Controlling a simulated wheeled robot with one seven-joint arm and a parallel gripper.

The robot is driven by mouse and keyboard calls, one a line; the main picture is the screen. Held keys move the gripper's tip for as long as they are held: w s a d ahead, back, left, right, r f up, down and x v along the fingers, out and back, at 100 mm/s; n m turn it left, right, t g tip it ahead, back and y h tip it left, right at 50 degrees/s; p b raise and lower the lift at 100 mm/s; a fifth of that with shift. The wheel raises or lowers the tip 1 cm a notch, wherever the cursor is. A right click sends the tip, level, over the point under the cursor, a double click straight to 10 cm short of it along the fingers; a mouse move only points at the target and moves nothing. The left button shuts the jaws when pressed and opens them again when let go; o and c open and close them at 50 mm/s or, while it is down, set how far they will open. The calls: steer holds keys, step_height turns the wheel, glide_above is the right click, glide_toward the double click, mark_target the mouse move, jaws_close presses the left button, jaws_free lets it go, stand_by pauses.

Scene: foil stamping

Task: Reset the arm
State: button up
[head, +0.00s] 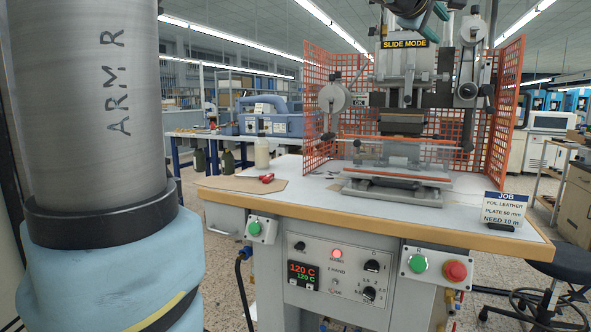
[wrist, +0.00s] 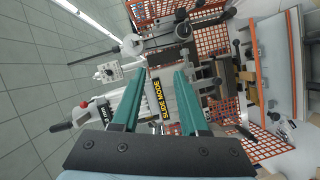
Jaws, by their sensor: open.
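My gripper (wrist: 160,73) shows in the wrist view with its two green fingers apart and nothing held between them. The stamping press (head: 408,75) stands on the bench in the head view. It also shows turned sideways beyond the fingers in the wrist view, with its yellow-lettered "SLIDE MODE" sign (wrist: 159,101) seen through the gap. My grey arm column marked "ARM R" (head: 85,90) fills the left of the head view.
Orange mesh guards (head: 323,110) flank the press. The bench (head: 300,205) carries a small red object (head: 267,178), a white bottle (head: 262,152) and a JOB sign (head: 506,209). Its front panel has a green button (head: 418,263) and a red button (head: 456,271). A black stool (head: 562,262) stands at right.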

steer(key=w+a+f+m+g+y, duration=0.1)
steer(key=a+f+y, duration=0.1)
steer(key=a+f, duration=0.6)
steer(key=w+a+f+m+g+y, duration=0.1)
steer(key=a+f+g+y, duration=0.3)
steer(key=f, duration=0.9)
steer(key=w+a+f+m+t+y, duration=0.1)
steer(key=a+f, duration=0.6)
steer(key=f, duration=0.3)
steer(key=s+a+f+m+g+y, duration=0.3)
steer(key=s+a+f+g+y, duration=0.2)
steer(key=s+a+f, duration=1)
step_height(320, 180, down, 13)
steer(key=a+g+b, duration=0.1)
steer(key=a+b, duration=0.1)
steer(key=b, duration=0.8)
step_height(320, 180, up, 13)
steer(key=p, duration=1.3)
steer(key=shift+s+d, duration=0.2)
steer(key=shift+s, duration=0.1)
steer(key=shift+f, duration=0.15)
steer(key=shift+o, duration=0.2)
